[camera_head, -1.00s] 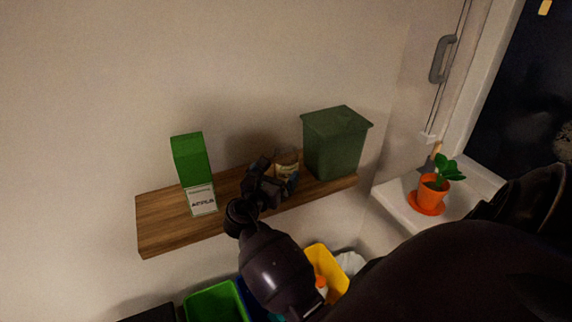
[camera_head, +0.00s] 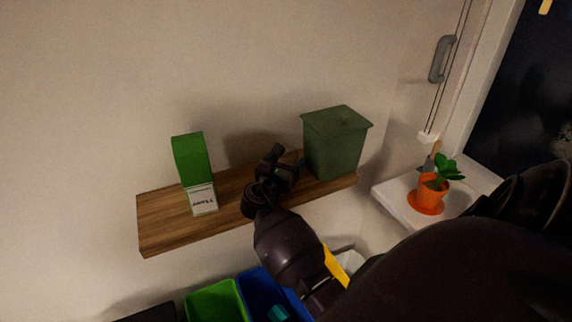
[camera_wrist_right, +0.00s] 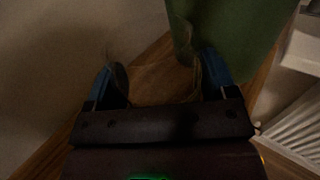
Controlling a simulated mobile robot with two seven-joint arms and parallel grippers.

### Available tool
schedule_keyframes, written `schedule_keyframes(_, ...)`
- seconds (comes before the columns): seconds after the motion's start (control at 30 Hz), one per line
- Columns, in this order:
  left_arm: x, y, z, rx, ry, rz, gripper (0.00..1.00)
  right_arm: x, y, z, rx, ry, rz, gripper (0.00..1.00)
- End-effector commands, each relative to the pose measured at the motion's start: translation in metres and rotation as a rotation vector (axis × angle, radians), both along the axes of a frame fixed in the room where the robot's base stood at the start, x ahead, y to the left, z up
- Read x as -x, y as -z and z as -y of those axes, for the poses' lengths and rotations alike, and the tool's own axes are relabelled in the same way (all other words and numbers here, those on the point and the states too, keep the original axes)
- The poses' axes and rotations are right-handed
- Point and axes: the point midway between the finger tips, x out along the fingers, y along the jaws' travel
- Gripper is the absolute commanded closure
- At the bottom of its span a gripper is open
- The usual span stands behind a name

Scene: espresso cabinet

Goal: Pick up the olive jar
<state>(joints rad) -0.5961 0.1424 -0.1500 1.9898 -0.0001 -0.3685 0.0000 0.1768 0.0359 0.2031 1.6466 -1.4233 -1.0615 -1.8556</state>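My right gripper (camera_head: 284,163) is over the wooden shelf, between a green carton and a dark green bin. In the head view it hides the place of the olive jar. In the right wrist view the two blue-padded fingers (camera_wrist_right: 163,78) stand wide apart. A dim, see-through jar shape with a brownish middle (camera_wrist_right: 162,82), apparently the olive jar, lies between them. Its glass edges come close to both fingers; I cannot tell whether they touch it. My left gripper is not in view.
The green carton (camera_head: 192,160) stands left on the shelf (camera_head: 165,230), the dark green bin (camera_head: 335,143) close on the right. Green (camera_head: 215,302) and blue (camera_head: 262,288) containers are below. A potted plant (camera_head: 432,188) stands on a white ledge at right.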

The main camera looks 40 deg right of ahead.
Motion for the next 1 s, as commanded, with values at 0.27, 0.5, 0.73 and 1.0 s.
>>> schedule_keyframes(0.27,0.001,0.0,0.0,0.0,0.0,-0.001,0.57,0.0,0.0,0.0,0.001,0.0,0.0,0.59)
schedule_keyframes(0.5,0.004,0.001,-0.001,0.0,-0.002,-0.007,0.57,0.0,-0.003,0.0,0.001,0.0,0.001,0.59)
schedule_keyframes(0.73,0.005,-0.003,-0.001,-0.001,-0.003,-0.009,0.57,0.0,-0.031,0.0,0.0,0.001,0.006,0.59)
schedule_keyframes(1.0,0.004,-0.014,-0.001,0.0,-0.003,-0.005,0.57,0.0,-0.1,-0.001,0.002,0.0,0.009,0.59)
